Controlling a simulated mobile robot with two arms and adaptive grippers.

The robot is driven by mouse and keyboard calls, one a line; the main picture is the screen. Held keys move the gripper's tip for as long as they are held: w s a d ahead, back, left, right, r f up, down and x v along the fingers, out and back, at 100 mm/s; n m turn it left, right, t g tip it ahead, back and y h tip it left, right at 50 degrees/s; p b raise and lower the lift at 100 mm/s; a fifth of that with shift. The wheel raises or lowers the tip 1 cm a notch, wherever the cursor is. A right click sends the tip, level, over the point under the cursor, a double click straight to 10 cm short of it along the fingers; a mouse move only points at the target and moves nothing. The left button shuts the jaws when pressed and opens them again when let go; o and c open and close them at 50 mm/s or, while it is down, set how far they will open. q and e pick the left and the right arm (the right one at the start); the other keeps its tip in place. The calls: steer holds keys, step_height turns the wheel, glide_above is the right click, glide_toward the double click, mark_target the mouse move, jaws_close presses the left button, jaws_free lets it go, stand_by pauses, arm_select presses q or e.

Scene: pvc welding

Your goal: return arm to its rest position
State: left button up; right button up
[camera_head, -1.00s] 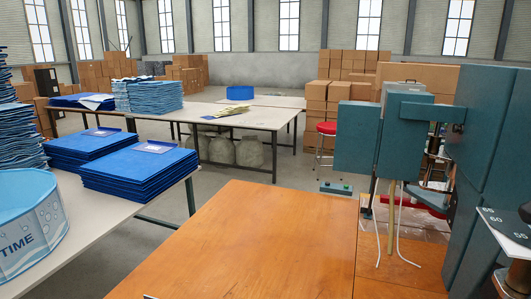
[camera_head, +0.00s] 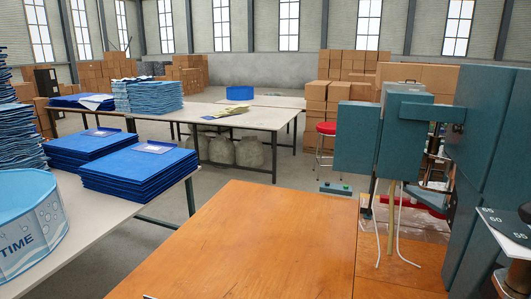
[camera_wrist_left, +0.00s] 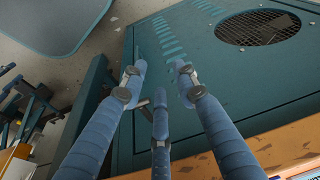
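My left gripper (camera_wrist_left: 160,78) shows in the left wrist view with its blue-grey fingers spread apart. It is open, and nothing is between the fingertips. Beyond them is a dark teal panel (camera_wrist_left: 205,85) with a round metal grille (camera_wrist_left: 257,27); the gap between fingers and panel cannot be judged. Neither gripper shows in the head view. My right gripper is in no frame. The teal welding machine (camera_head: 385,140) stands at the right of the head view, with pale cables hanging down its front.
A bare orange wooden tabletop (camera_head: 245,245) lies in front of the machine. A white table (camera_head: 85,220) at left carries blue stacks (camera_head: 140,172) and a round blue pool (camera_head: 28,215). Behind are another table (camera_head: 235,118), a red stool (camera_head: 325,128) and cardboard boxes (camera_head: 316,105).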

arm_select(q)
steer(key=s+a+f+g, duration=0.1)
steer(key=s+f, duration=0.3)
steer(key=f, duration=0.5)
steer(key=s+f, duration=0.4)
steer(key=f, duration=0.5)
steer(key=s+a+f, duration=0.2)
steer(key=s+f, duration=0.6)
steer(key=s, duration=0.3)
steer(key=shift+f+g, duration=0.3)
steer(key=shift+f, duration=0.05)
steer(key=shift+s, duration=0.1)
